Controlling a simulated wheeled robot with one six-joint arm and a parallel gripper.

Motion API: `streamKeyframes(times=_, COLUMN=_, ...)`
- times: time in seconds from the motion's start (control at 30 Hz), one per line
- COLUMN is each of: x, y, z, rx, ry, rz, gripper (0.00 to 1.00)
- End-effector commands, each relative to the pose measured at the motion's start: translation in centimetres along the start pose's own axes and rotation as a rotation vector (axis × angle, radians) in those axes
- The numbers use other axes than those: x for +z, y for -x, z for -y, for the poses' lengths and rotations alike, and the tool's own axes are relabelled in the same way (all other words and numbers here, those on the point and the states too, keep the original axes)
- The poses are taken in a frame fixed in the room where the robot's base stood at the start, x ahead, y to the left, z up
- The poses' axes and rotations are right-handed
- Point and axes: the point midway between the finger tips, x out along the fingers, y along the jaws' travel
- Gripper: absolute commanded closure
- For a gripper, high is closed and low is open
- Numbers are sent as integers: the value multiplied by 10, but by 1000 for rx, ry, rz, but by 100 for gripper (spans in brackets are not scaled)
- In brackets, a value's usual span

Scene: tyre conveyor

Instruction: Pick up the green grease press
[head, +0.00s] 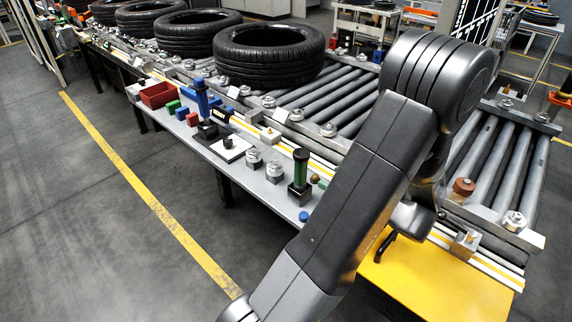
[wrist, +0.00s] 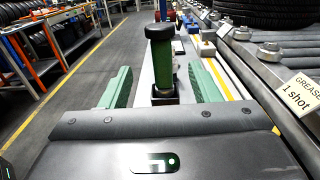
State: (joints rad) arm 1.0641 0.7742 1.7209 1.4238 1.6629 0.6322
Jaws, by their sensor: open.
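The green grease press (head: 300,170) stands upright on the grey side shelf, with a green body, a dark round top and a dark square base. In the wrist view the press (wrist: 161,62) stands upright ahead, between the two green jaws of my gripper (wrist: 162,84). The jaws are apart, one on each side of it, and no contact shows. In the head view my arm covers the right part of the scene, and I cannot make out the jaws there.
Small metal nuts (head: 254,158), a white plate (head: 229,148), a blue press (head: 202,98) and a red bin (head: 157,94) share the shelf. The roller conveyor with tyres (head: 268,53) runs alongside. A card reading "GREASE 1 shot" (wrist: 300,94) is at the right. Floor is clear on the left.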

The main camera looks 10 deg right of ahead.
Motion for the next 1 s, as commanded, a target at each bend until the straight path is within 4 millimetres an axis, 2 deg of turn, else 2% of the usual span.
streamKeyframes(times=0.07, x=0, y=0, z=5, rx=-17, ry=-9, rz=15, gripper=44)
streamKeyframes(times=0.13, x=1, y=-8, z=6, rx=-18, ry=-10, rz=18, gripper=44)
streamKeyframes(times=0.4, x=2, y=-59, z=5, rx=-14, ry=-7, rz=15, gripper=44)
streamKeyframes(times=0.5, x=2, y=-73, z=5, rx=-14, ry=-7, rz=15, gripper=44)
streamKeyframes(times=0.77, x=0, y=-91, z=4, rx=-14, ry=-8, rz=15, gripper=44)
streamKeyframes(times=1.0, x=-4, y=-125, z=2, rx=-14, ry=-7, rz=14, gripper=44)
